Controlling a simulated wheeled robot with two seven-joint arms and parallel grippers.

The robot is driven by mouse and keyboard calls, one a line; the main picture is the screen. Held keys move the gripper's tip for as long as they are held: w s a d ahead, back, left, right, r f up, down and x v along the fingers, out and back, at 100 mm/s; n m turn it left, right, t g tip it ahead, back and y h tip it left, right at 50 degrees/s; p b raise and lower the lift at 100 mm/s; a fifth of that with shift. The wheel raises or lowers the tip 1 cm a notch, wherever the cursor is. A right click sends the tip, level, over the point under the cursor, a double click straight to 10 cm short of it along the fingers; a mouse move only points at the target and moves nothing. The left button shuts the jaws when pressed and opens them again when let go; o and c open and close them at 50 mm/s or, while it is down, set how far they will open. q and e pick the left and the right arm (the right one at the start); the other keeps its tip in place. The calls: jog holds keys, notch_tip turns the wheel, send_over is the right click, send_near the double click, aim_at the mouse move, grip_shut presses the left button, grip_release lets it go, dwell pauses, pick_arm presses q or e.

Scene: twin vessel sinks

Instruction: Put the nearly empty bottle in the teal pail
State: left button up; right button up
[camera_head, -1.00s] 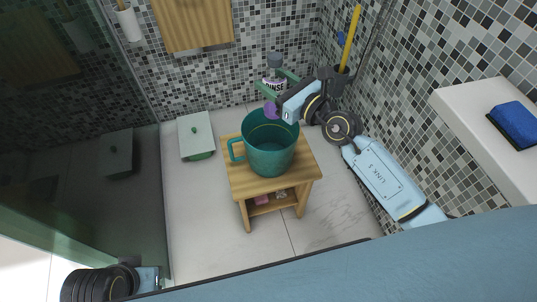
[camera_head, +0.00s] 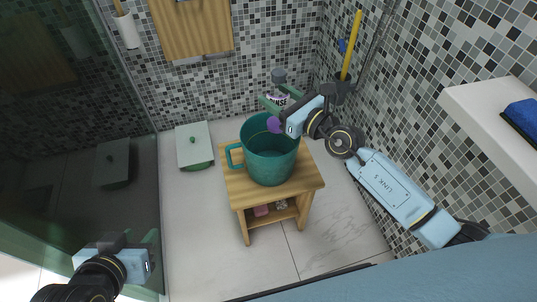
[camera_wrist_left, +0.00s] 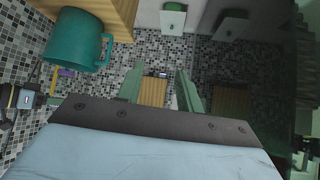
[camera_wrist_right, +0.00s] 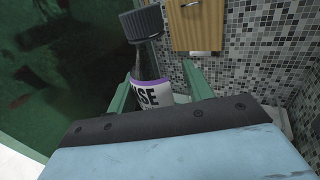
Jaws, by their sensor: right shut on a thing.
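The teal pail (camera_head: 270,160) stands upright on a small wooden stool, its handle to the left; it also shows in the left wrist view (camera_wrist_left: 75,40). My right gripper (camera_head: 277,104) is shut on the bottle (camera_head: 279,84), above the pail's far rim. The bottle has a dark cap, a white label reading "RINSE" and purple trim; in the right wrist view the bottle (camera_wrist_right: 150,92) sits between the fingers. Its lower part is partly hidden by the gripper and pail. My left gripper (camera_head: 137,240) is open and empty at the lower left; its fingers (camera_wrist_left: 160,85) are apart in the left wrist view.
The wooden stool (camera_head: 235,190) has small items on its lower shelf. A white lidded box (camera_head: 194,146) lies on the floor to the left. A yellow-handled brush (camera_head: 351,45) stands behind my right arm. A ledge with a blue sponge (camera_head: 522,118) is at the right.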

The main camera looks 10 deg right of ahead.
jog(key=shift+f+b, duration=1.45)
jog(key=shift+b, duration=0.1)
pick_arm(q)
jog(key=w+d+r+t+h, duration=0.1)
jog(key=w+d+r+t, duration=0.1)
jog(key=r+t, duration=0.2)
jog(key=w+d+r+t+h, duration=0.2)
jog(key=r+t, duration=0.3)
jog(key=r, duration=0.3)
jog(key=shift+w+r+m+t, duration=0.3)
jog(key=shift+w+r, duration=0.1)
jog(key=shift+w, duration=0.3)
pick_arm(e)
jog(key=shift+f, duration=0.1)
pick_arm(q)
jog(key=shift+d, duration=0.1)
pick_arm(e)
jog(key=o, duration=1.2)
jog(key=shift+f, duration=0.1)
